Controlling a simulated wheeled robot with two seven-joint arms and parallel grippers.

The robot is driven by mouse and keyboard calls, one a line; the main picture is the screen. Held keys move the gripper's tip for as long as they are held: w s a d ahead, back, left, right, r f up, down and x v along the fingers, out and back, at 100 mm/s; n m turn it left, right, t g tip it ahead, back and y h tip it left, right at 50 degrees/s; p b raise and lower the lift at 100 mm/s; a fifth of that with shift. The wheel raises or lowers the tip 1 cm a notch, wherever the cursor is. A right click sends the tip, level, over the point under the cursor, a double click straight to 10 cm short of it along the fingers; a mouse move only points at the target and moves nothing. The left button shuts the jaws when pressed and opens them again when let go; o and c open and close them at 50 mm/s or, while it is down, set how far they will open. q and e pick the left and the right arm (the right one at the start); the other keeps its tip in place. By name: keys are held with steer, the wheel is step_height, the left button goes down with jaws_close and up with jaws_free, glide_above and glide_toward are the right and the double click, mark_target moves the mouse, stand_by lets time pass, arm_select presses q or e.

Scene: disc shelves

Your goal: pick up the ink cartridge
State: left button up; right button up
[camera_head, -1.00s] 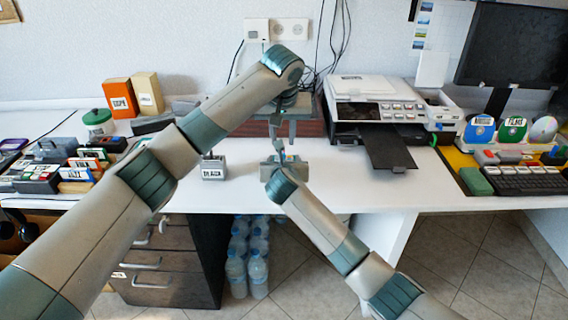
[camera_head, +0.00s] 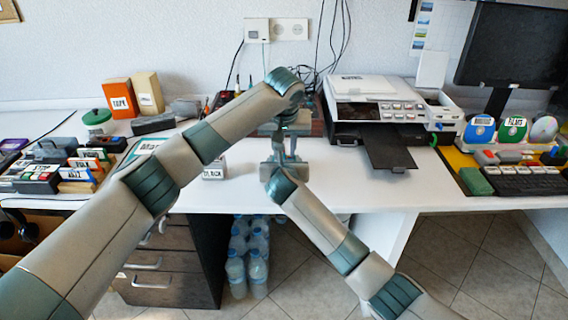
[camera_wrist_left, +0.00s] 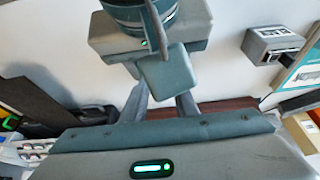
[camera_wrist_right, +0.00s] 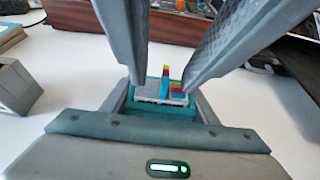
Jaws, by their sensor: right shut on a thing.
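The ink cartridge (camera_wrist_right: 149,94) is a small teal and grey block with cyan, magenta and yellow parts in the right wrist view. My right gripper (camera_wrist_right: 160,103) is shut on it and holds it above the white table. In the left wrist view the cartridge shows as a plain teal block (camera_wrist_left: 166,84). My left gripper (camera_wrist_left: 161,97) is open, its fingers on either side of the cartridge; whether they touch it I cannot tell. In the head view the left gripper (camera_head: 284,153) comes down from above onto the right gripper (camera_head: 283,167), and the cartridge is mostly hidden between them.
A printer (camera_head: 372,97) with a dark tray (camera_head: 388,148) stands to the right of the grippers. A small labelled grey box (camera_head: 213,172) stands to their left. Boxes and labelled cartons fill the left end; disc stands and a keyboard (camera_head: 525,182) fill the right.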

mark_target(284, 153)
arm_select(q)
steer(key=shift+c, duration=0.4)
jaws_close()
steer(key=shift+r, duration=0.1)
step_height(284, 153, up, 10)
stand_by(0.4)
arm_select(e)
steer(key=o, duration=1.1)
